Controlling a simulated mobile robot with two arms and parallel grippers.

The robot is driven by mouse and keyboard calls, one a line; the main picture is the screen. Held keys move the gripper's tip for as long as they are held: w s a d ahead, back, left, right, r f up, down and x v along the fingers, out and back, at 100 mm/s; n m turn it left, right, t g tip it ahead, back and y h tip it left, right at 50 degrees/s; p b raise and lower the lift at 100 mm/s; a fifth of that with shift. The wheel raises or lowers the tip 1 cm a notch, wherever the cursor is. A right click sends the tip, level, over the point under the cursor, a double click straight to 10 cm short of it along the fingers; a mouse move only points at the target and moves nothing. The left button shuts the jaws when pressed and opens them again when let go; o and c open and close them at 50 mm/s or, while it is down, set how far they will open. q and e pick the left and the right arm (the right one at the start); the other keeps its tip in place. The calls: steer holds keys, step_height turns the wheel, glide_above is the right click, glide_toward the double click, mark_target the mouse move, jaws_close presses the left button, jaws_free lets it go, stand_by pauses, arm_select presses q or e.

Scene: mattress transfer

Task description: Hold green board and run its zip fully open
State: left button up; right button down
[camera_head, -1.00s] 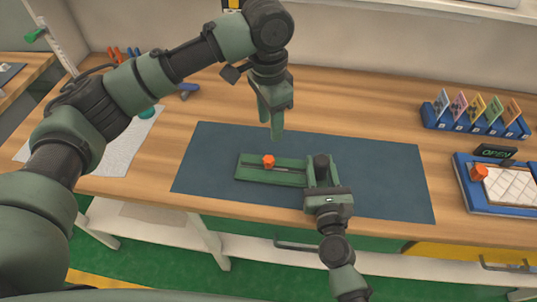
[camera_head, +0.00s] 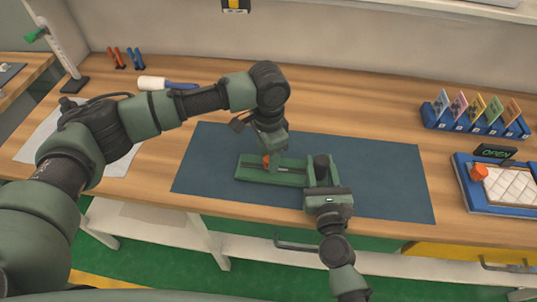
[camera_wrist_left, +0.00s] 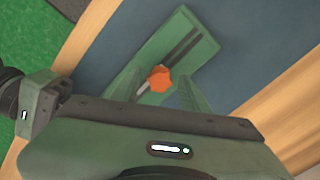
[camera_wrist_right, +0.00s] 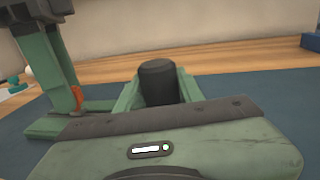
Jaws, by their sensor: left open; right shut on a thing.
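The green board (camera_head: 290,178) lies flat on the dark mat, with a dark zip slot along its length. An orange zip pull (camera_wrist_left: 160,80) sits on the slot; in the head view it is partly hidden by a finger. My left gripper (camera_head: 268,160) is open, pointing down, with a finger on either side of the pull in the left wrist view; contact cannot be told. My right gripper (camera_head: 322,176) is at the board's right end, shut on a black post (camera_wrist_right: 158,82) there. The right wrist view also shows the board's left part and a left finger.
The dark blue mat (camera_head: 385,180) has free room around the board. A blue tray (camera_head: 487,206) with a white quilted pad and an orange piece is at the right. A card rack (camera_head: 470,125) and an OPEN sign (camera_head: 495,151) stand behind it. A white-and-blue tool (camera_head: 153,83) lies at the back left.

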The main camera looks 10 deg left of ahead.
arm_select(q)
jaws_close()
stand_by(1.4)
